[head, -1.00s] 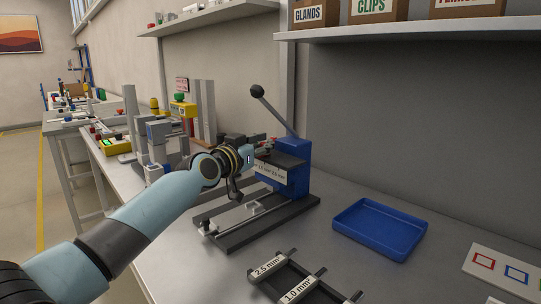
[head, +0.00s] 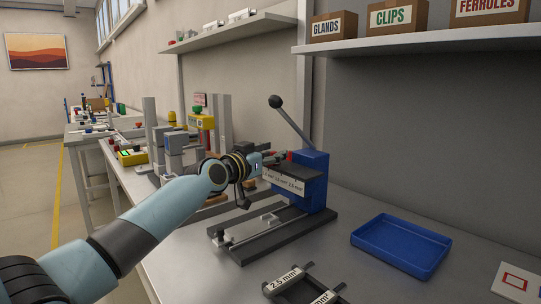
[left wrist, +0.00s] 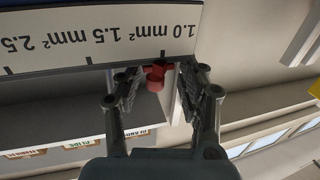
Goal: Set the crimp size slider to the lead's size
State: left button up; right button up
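The crimp press (head: 313,180) is blue with a raised black lever. Its white size scale (head: 284,182) faces me; in the left wrist view the scale (left wrist: 95,35) appears upside down and reads 1.0, 1.5 and 2.5 mm². A red slider knob (left wrist: 155,78) sits by the 1.0 mm² mark. My left gripper (left wrist: 160,100) is open, with one finger on each side of the knob and visible gaps to it. I cannot identify the lead. My right gripper is not in view.
A black rack (head: 305,285) with 2.5 mm² and another size label lies at the front. An empty blue tray (head: 402,246) stands right of the press. A white card with coloured squares (head: 518,283) lies at the right edge. Bare bench lies between them.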

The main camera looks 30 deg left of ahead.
pick_arm(q)
jog(key=s, duration=1.2)
jog(key=shift+a, duration=0.4)
jog(key=shift+f, duration=0.1)
